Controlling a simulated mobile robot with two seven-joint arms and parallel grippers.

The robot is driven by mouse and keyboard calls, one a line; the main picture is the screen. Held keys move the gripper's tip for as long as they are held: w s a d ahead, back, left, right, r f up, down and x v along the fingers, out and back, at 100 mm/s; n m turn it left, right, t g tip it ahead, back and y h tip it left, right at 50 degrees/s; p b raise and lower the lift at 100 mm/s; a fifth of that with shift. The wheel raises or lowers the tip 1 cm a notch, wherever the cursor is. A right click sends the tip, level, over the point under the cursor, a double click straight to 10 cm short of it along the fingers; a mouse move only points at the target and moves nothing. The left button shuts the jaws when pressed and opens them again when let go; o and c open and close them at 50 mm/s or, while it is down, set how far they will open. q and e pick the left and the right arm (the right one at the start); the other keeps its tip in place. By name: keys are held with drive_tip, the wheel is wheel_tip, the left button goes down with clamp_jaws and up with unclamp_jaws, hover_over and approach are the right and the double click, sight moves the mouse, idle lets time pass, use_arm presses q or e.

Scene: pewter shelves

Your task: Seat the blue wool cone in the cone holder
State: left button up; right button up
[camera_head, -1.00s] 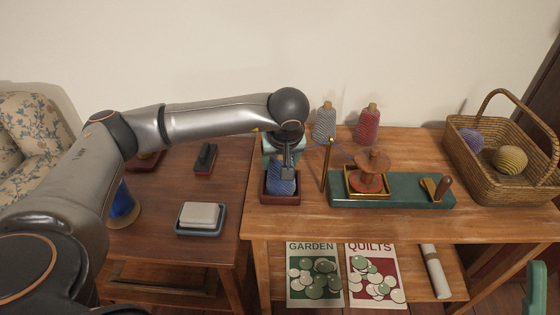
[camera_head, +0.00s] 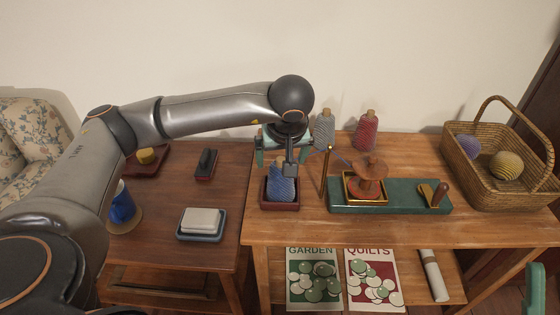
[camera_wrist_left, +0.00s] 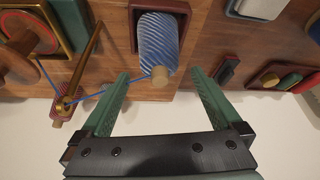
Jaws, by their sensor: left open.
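The blue wool cone (camera_head: 281,184) stands in the dark red square cone holder (camera_head: 279,206) at the left end of the wooden table. It leans slightly. In the left wrist view the cone (camera_wrist_left: 159,42) shows with its wooden tip toward me, inside the holder's rim (camera_wrist_left: 134,22). My left gripper (camera_head: 288,160) is just above the cone. Its green fingers are spread and empty, one to each side of the cone's tip in the wrist view. Blue yarn runs from the cone area to a brass post (camera_head: 327,172).
A green base (camera_head: 400,196) with a wooden winder (camera_head: 369,178) stands right of the post. Grey (camera_head: 324,131) and red (camera_head: 366,131) cones stand behind. A wicker basket (camera_head: 510,190) is at the right. The lower left table (camera_head: 170,210) holds small trays and a blue mug.

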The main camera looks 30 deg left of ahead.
use_arm(q)
drive_tip(key=p+v, duration=0.1)
drive_tip(key=v, duration=0.4)
drive_tip(key=s+d+f+g+h, duration=0.2)
drive_tip(key=s+d+f+h, duration=0.15)
drive_tip(key=s+d, duration=0.35)
drive_tip(key=s+d+f+g+h, duration=0.3)
drive_tip(key=s+d+h, duration=0.1)
drive_tip(key=d, duration=0.6)
drive_tip(key=s+d+r+n+g+h, duration=0.2)
drive_tip(key=s+d+r+g+h, duration=0.15)
drive_tip(key=s+d, duration=0.2)
drive_tip(key=s+d+r+n+g+h, duration=0.2)
drive_tip(key=s+d+h, duration=0.2)
drive_tip(key=s+d, duration=0.15)
wheel_tip(320, 180, up, 15)
drive_tip(key=s+n+h, duration=0.2)
drive_tip(key=n+h, duration=1)
drive_tip(key=w+a+n+t+y, duration=0.4)
drive_tip(key=a+n+t, duration=0.2)
drive_tip(key=n+t, duration=0.8)
drive_tip(key=w+a+n+t+y, duration=0.5)
drive_tip(key=n+t, duration=1)
drive_tip(key=n, duration=0.6)
drive_tip(key=shift+w+a+f, duration=0.15)
drive_tip(key=shift+a+f, duration=0.2)
drive_tip(key=shift+a, duration=0.85)
